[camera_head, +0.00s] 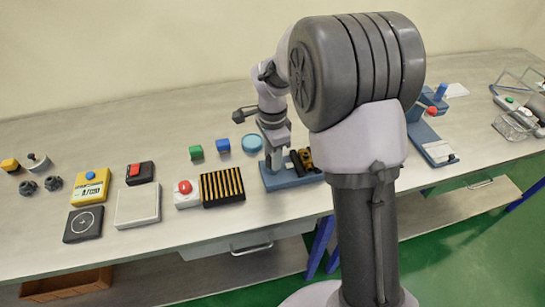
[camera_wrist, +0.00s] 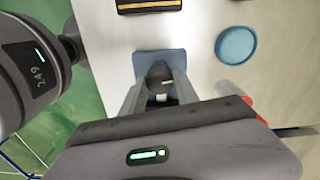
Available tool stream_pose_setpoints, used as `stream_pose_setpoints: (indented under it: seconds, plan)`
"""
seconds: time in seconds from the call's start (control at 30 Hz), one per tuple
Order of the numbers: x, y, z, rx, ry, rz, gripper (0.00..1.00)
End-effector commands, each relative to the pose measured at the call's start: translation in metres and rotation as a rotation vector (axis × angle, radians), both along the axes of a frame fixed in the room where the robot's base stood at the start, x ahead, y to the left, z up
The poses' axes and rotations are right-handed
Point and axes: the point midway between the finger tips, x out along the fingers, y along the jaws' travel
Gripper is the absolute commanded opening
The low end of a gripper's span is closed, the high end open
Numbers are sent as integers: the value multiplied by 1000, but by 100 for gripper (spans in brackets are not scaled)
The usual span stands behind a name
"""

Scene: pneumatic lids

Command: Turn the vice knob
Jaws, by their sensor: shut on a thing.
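The vice has a blue base (camera_head: 292,182) and stands on the bench near the middle of the head view, with black and brass-coloured parts (camera_head: 303,160) at its right. My gripper (camera_head: 274,160) points down over the left part of the vice. In the wrist view, the fingers (camera_wrist: 156,95) are closed around a dark knob (camera_wrist: 159,76) above a blue base (camera_wrist: 143,60). The gripper body hides the lower part of the knob and much of the vice there. How far the knob is turned cannot be told.
A black-and-yellow slotted block (camera_head: 222,187) and a red button box (camera_head: 186,194) stand left of the vice. A blue stand (camera_head: 430,140) is farther right, past my arm.

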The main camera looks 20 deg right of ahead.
Motion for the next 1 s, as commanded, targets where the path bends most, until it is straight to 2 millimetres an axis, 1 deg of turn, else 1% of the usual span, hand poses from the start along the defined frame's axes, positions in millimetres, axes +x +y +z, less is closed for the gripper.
stream_pose_setpoints:
  seconds: [0.2,0.4,0.7,1.0]
  plan:
    - [0,0,-1,-1,-1,-149,0]
    - [1,0,0,-1,-2,-243,0]
    - [1,0,0,0,-2,-305,0]
    - [1,0,1,0,-2,-310,0]
